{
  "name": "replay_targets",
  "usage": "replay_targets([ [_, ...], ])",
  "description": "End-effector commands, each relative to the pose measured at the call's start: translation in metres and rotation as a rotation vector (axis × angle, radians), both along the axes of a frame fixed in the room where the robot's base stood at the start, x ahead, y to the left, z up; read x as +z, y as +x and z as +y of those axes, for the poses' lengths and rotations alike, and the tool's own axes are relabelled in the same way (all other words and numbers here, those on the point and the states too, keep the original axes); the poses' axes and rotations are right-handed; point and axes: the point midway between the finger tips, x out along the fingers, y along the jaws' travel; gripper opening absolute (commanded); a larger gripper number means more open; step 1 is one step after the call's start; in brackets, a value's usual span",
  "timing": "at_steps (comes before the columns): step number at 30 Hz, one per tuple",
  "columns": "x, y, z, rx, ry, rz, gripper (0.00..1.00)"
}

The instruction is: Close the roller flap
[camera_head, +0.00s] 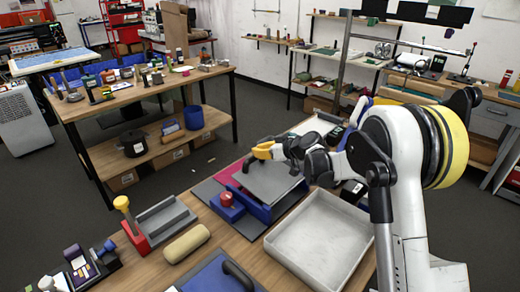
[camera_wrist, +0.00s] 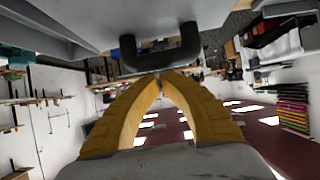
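The roller flap appears to be the grey plate (camera_head: 272,182) on a blue-sided device (camera_head: 257,211) on the front bench. It looks tilted, though the exact angle is hard to tell. In the wrist view a grey plate (camera_wrist: 75,22) fills the upper left, with a black U-shaped handle (camera_wrist: 160,60) on it. My gripper (camera_head: 262,150) is at the plate's far upper edge. In the wrist view its yellow fingertips (camera_wrist: 160,77) meet just below the handle bar. The fingers are not around the bar, and I cannot tell whether they touch it.
A red knob (camera_head: 226,198) on a blue block stands left of the device. A pale open tray (camera_head: 322,240) is close on the right. A beige roll (camera_head: 187,243), a grey channel piece (camera_head: 165,218) and a blue panel with a black handle (camera_head: 210,278) lie in front.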

Motion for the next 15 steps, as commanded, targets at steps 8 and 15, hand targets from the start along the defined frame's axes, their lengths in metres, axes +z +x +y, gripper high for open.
replay_targets([
  [8, -0.002, 0.000, 0.001, 0.000, 0.000, 0.000, 0.00],
  [15, -0.025, 0.009, 0.009, 0.001, -0.001, 0.000, 0.00],
])
